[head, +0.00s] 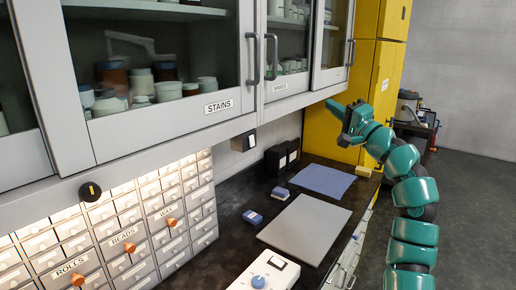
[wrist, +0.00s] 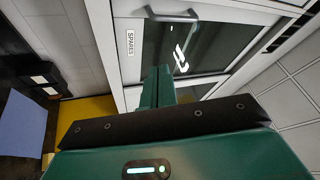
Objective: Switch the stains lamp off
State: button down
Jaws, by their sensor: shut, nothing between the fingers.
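The cabinet labelled STAINS (head: 219,107) hangs at the upper left in the head view. A round black knob (head: 90,191) with a yellow mark sits at its lower edge. Bright warm light falls on the small drawers below, so a lamp under this cabinet looks lit; the lamp itself is hidden. My green gripper (head: 336,108) is at the right, well apart from the knob, near the far cabinet doors. In the wrist view its fingers (wrist: 158,72) are together and empty, in front of the cabinet door labelled SPARES (wrist: 130,40).
A dark worktop holds a grey mat (head: 305,228), a blue mat (head: 322,180), small blue blocks (head: 252,217) and a white box with a blue knob (head: 265,275). A small dark box (head: 243,141) hangs under the cabinets. A yellow cabinet (head: 380,60) stands behind. Grey floor is open at right.

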jog(key=s+a+f+g+y, duration=0.1)
jog(key=s+a+f+g, duration=0.2)
jog(key=a+f+g, duration=0.5)
notch_tip(320, 180, down, 4)
jog(key=shift+s+a+r+n+g, duration=0.2)
jog(key=shift+s+a+n+g, duration=0.1)
jog(key=p, duration=0.5)
send_near(251, 147)
jog(key=x, duration=0.5)
jog(key=shift+w, duration=0.1)
jog(key=shift+w+a+f+p, duration=0.4)
jog(key=shift+w+a, duration=0.1)
jog(key=shift+a, duration=0.15)
